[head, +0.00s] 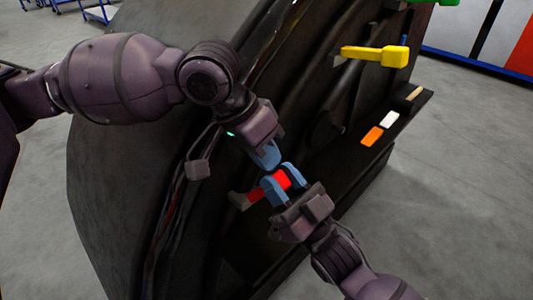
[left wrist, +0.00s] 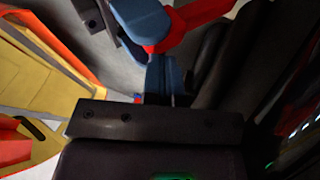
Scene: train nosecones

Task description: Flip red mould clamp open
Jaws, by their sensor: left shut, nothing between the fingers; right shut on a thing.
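The red mould clamp (head: 256,194) sits on the dark curved mould (head: 120,190), low in the middle of the head view. My right gripper (head: 282,181) comes from below right and is shut on the clamp, its blue fingers on either side of the red part. My left gripper (head: 267,158) is shut and empty, just above the right gripper's fingers. In the left wrist view the red clamp (left wrist: 192,20) shows at the top beside a blue finger of my right gripper. My left gripper's blue fingers (left wrist: 162,78) are close below it. The clamp's far end is partly hidden.
A yellow clamp (head: 376,55) sticks out from the mould at upper right, with a green clamp (head: 436,2) above it. Orange (head: 372,136) and white (head: 390,119) blocks lie on a dark ledge (head: 350,160). Open grey floor (head: 460,190) lies to the right.

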